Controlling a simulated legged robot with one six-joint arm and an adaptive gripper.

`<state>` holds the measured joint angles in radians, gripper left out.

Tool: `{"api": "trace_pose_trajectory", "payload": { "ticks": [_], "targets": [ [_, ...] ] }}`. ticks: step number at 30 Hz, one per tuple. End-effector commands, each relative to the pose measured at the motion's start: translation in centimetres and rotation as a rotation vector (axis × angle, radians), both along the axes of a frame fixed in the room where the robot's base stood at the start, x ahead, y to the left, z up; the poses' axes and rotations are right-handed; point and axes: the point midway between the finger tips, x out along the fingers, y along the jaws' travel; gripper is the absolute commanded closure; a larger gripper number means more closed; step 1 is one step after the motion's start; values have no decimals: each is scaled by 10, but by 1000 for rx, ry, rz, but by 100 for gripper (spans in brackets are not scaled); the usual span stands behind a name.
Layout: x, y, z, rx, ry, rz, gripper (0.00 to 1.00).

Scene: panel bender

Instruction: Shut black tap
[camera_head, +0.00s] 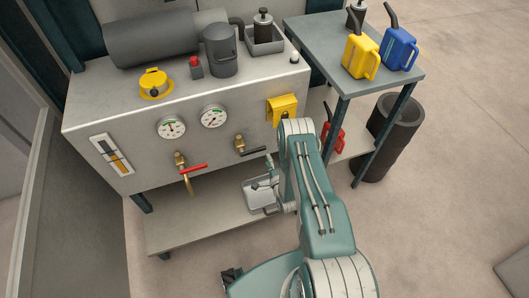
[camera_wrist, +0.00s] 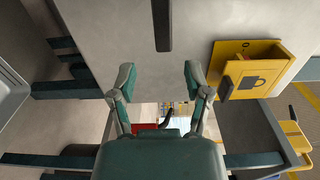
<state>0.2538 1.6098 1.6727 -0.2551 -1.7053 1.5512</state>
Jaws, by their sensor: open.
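The black tap has a brass body (camera_head: 239,142) on the front panel of the grey machine. Its black handle (camera_head: 251,152) points to the right, roughly level. In the wrist view, a dark upright bar (camera_wrist: 162,25), which looks like this handle, enters from the top edge between my fingers. My gripper (camera_head: 262,174) is just below and right of the tap, partly hidden by my arm. In the wrist view, my gripper (camera_wrist: 160,82) has its two fingers spread apart with nothing between the tips. The bar's lower end is beyond them, apart from both fingers.
A red-handled tap (camera_head: 193,168) is to the left, with its spout hanging down. A yellow holder (camera_head: 282,108) is right of the black tap; it also shows in the wrist view (camera_wrist: 285,70). A side table (camera_head: 405,82) with oil cans stands right. A lower shelf (camera_head: 190,228) lies below.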

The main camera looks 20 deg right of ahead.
Motion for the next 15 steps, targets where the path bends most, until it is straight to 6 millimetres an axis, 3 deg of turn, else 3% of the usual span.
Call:
{"api": "trace_pose_trajectory", "payload": {
  "ticks": [6, 15],
  "targets": [
    [-39, -1, -1, 1, 3, -3, 37],
    [-52, -1, -1, 0, 1, -1, 37]
  ]
}}
